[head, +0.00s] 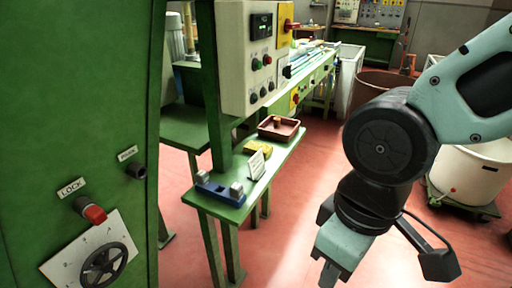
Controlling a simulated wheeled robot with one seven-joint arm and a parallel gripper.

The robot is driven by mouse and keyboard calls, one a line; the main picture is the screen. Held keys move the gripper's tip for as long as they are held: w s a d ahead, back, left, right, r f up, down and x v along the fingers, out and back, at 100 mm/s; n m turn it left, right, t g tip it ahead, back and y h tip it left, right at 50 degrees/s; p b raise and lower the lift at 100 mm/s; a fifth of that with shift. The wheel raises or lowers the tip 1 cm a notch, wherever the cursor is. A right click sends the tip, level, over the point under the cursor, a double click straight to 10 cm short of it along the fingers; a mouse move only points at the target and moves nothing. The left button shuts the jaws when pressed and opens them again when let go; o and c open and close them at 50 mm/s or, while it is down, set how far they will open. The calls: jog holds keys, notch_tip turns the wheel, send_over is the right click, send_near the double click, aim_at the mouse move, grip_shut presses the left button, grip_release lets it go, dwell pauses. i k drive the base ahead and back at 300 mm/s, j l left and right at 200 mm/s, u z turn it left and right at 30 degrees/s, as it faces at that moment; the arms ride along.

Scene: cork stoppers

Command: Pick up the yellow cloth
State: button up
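The yellow cloth (257,147) lies on a narrow green bench (272,163), between a brown tray and a small white sign. It looks small and flat from here. The sign partly covers its near side. My gripper (328,276) hangs low at the bottom of the head view, to the right of the bench and nearer the camera. It is well apart from the cloth. Its fingers are small and partly cut off by the frame edge, so I cannot tell whether they are open.
The brown tray (279,128) holds a small cork-coloured thing. The white sign (256,164) and a blue holder with grey blocks (220,192) stand nearer on the bench. A control box (262,60) rises behind. A green cabinet (75,120) fills the left. Red floor (312,200) lies clear between bench and arm.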

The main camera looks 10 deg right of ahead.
aim_at(252, 146)
jog(key=i+l+z, duration=0.25)
jog(key=i+z, duration=0.2)
jog(key=i, duration=0.35)
jog(key=i+j+z, duration=0.1)
jog(key=i+z, duration=0.35)
jog(key=i, duration=0.35)
jog(key=i+u, duration=0.1)
jog(key=i, duration=0.35)
jog(key=i+l+u, duration=0.1)
jog(key=i, duration=0.35)
jog(key=i+l+u, duration=0.1)
jog(key=i, duration=0.35)
jog(key=i+l+u, duration=0.1)
jog(key=i+u, duration=0.15)
jog(key=u, duration=0.2)
jog(key=i+l+u, duration=0.2)
jog(key=u, duration=0.3)
jog(key=i+l+u, duration=0.15)
jog(key=u, duration=0.3)
jog(key=i+l+u, duration=0.1)
jog(key=l+u, duration=0.35)
